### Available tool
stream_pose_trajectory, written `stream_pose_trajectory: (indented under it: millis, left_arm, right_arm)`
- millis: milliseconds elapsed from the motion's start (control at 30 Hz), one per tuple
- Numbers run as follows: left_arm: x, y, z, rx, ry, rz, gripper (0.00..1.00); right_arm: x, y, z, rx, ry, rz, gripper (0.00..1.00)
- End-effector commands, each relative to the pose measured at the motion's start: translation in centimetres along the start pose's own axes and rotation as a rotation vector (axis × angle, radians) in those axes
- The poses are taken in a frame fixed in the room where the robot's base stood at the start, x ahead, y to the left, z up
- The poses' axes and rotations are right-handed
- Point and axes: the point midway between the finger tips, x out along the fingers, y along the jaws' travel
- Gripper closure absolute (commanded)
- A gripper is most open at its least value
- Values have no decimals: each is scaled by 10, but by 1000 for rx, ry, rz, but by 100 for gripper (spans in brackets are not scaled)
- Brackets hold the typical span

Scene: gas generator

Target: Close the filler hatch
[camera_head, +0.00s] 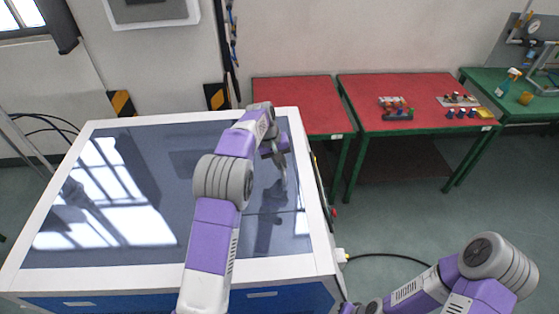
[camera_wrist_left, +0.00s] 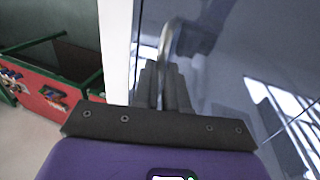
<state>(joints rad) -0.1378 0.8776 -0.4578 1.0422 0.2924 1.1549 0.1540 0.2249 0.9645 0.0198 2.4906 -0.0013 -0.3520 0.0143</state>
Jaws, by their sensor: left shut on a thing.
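The filler hatch (camera_head: 130,215) is a large dark, glossy panel in a white frame on the generator cabinet. It looks roughly flat in the head view; whether it is fully down I cannot tell. My left gripper (camera_head: 277,152) is over the panel's right side, near the white edge. In the left wrist view, my left gripper (camera_wrist_left: 165,90) is shut on a curved metal handle (camera_wrist_left: 168,38), which runs between its dark fingers beside the glossy panel. My right arm comes in at the lower right, and its gripper is not in view.
Two red-topped tables (camera_head: 360,125) stand beyond the cabinet to the right, one with small parts on it. A green bench (camera_head: 535,115) stands further right. A black cable (camera_head: 390,255) leaves the cabinet's right side.

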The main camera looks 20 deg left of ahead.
Motion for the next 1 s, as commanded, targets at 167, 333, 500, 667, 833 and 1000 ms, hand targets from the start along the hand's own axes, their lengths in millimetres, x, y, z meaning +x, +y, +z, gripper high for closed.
stream_pose_trajectory:
  millis: [167, 333, 500, 667, 833, 1000]
  left_arm:
    - [6, 1, 2, 2, -10, -2, 100]
    - [6, 1, 2, 1, -9, -2, 62]
    - [5, 1, 2, 1, -7, -2, 62]
    - [0, 1, 1, 1, -5, -1, 62]
    - [-23, 1, 1, 1, -3, 1, 62]
    - [-51, 2, 1, 2, -4, 0, 62]
  right_arm:
    - [0, 0, 0, 0, 0, 0, 100]
    - [0, 0, 0, 0, 0, 0, 100]
    - [0, 0, 0, 0, 0, 0, 100]
    - [0, 0, 0, 0, 0, 0, 100]
    - [3, 1, 0, 0, 0, 0, 100]
    - [4, 2, 0, 0, 0, 0, 100]
